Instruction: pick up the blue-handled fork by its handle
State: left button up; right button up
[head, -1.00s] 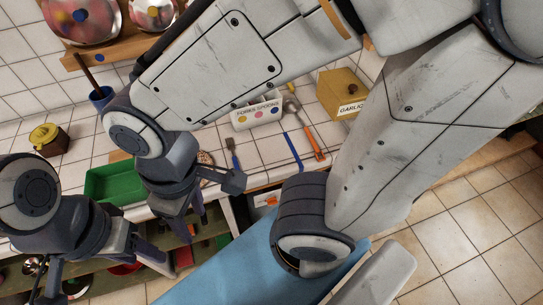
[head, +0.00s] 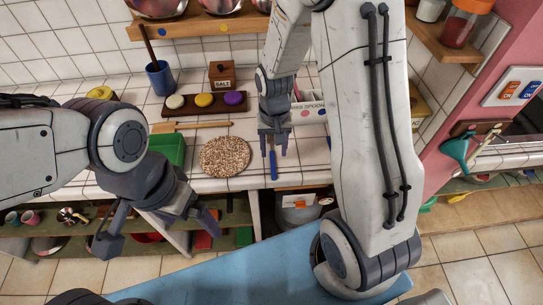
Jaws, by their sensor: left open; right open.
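The blue-handled fork (head: 273,169) lies on the white tiled counter, its handle pointing to the front edge. Its head end is partly covered by my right gripper (head: 273,151), so I cannot make out the tines. The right gripper points down with its fingers apart, one on each side of the utensil near the top of the handle. I cannot tell its height above the counter, and it holds nothing. My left gripper (head: 157,232) is open and empty, in front of the counter at the left.
A wooden utensil (head: 196,125), a tray of colored discs (head: 166,112), a salt box (head: 222,75) and a blue cup (head: 160,78) stand behind. My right arm hides the counter to the right.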

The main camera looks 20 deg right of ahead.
aim_at(273, 167)
jog(key=shift+a+f+p, duration=0.1)
jog(key=shift+f+p, duration=0.55)
jog(key=shift+f, duration=2.6)
grip_shut()
